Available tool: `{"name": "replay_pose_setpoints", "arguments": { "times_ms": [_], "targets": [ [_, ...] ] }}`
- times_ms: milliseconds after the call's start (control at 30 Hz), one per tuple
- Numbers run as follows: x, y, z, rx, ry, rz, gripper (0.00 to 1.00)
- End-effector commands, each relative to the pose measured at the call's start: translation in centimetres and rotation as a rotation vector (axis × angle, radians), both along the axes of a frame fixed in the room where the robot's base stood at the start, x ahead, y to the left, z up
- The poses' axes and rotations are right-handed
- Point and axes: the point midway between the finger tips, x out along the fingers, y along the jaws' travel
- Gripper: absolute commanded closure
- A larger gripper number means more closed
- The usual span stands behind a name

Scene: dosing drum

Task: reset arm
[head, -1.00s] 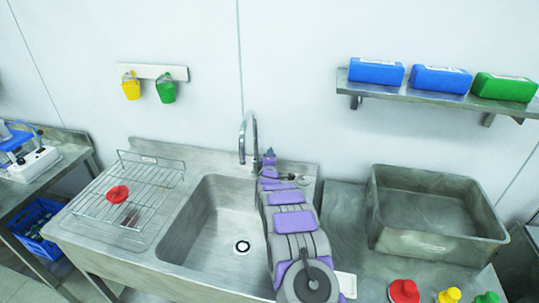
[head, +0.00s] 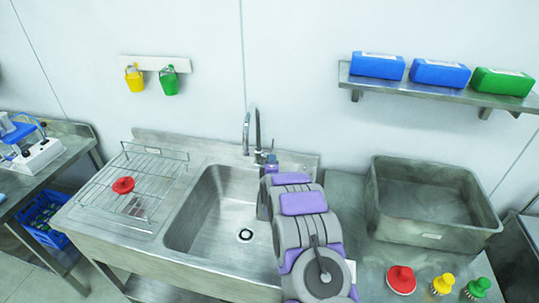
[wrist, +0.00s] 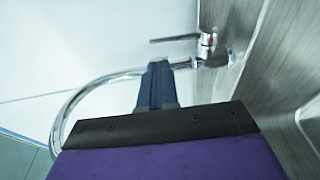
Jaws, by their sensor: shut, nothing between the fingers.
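My arm extends over the right side of the sink toward the tap in the head view. My gripper (wrist: 156,85) shows in the wrist view as dark blue fingers, shut and empty, beyond a black plate and purple body. The chrome tap (head: 246,135) stands behind the sink (head: 205,225); in the wrist view its curved spout (wrist: 75,100) arcs left of the fingers and its lever (wrist: 180,39) is beyond them. The fingers overlap the tap in the picture, and I cannot tell the gap. In the head view, my arm mostly hides the gripper.
A wire rack (head: 140,185) with a red item (head: 123,185) is left of the sink. A metal basin (head: 430,235) stands right. Red (head: 401,279), yellow (head: 443,283) and green (head: 478,288) tools lie in front. A shelf (head: 440,92) holds blue and green boxes.

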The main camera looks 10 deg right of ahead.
Motion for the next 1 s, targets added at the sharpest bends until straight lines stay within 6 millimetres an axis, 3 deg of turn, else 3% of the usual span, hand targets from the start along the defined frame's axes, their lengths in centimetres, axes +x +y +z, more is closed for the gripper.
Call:
{"name": "replay_pose_setpoints", "arguments": {
  "times_ms": [300,667,867,1000],
  "targets": [
    [-3.4,1.4,-0.1,-0.007,0.001,0.001,1.0],
    [-4.3,1.3,0.1,0.011,0.009,0.004,1.0],
    [-4.9,2.2,2.0,0.176,0.104,0.033,1.0],
    [-6.6,3.6,3.7,0.345,0.221,0.052,1.0]
  ]
}}
